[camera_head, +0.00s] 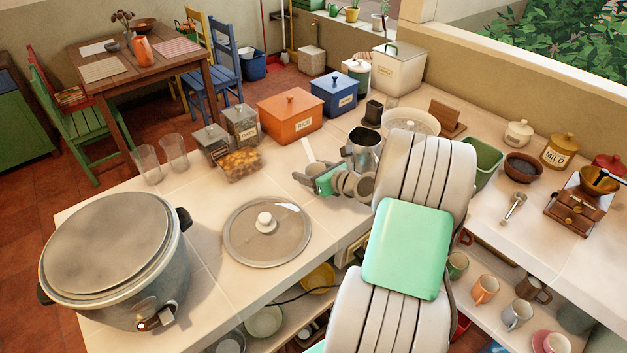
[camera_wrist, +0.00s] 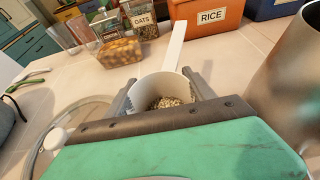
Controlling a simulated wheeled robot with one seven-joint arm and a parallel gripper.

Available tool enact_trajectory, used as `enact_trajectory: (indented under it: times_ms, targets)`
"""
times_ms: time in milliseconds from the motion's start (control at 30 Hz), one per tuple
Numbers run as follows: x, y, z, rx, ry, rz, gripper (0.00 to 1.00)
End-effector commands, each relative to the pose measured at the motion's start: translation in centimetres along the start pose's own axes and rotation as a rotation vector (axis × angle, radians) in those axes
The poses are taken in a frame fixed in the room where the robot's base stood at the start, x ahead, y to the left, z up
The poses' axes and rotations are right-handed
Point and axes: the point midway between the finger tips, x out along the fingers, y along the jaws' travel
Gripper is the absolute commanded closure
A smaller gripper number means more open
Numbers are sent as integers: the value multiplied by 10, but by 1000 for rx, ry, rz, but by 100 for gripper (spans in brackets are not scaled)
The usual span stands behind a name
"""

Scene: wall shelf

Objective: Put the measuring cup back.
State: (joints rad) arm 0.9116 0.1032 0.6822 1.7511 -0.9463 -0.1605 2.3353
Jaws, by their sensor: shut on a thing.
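The white measuring cup (camera_wrist: 163,88) is between the two fingers of my gripper (camera_wrist: 162,95), which is shut on it. Some grain or oat-like flakes lie in its bowl. Its long white handle (camera_wrist: 176,50) points away from me, toward the rice canister. In the head view only the cup's pale handle (camera_head: 308,150) shows clearly; my gripper (camera_head: 322,178) hides much of the rest. My gripper is over the counter between the glass lid and the metal pitcher. I cannot tell whether the cup touches the counter.
The metal pitcher (camera_head: 364,152) stands close right of my gripper. The oats jar (camera_head: 242,124), another labelled jar (camera_head: 210,141) and the orange rice canister (camera_head: 290,117) stand beyond. The glass lid (camera_head: 255,238) and large cooker (camera_head: 110,245) are left. Bare counter (camera_head: 200,200) lies between.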

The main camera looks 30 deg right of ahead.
Motion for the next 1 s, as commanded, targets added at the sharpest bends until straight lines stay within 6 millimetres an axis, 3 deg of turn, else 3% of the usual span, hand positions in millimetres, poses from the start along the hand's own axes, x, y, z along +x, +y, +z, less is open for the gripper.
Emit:
enact_trajectory:
  times_ms: [167,300,667,700,933,1000]
  targets:
    - [10,-14,-18,1,2,1,88]
    - [18,-12,-38,2,1,2,88]
    - [22,-12,-45,-1,0,2,88]
    - [22,-12,-44,-1,0,2,36]
    - [21,-12,-44,-2,0,2,17]
    - [21,-12,-44,-2,0,2,16]
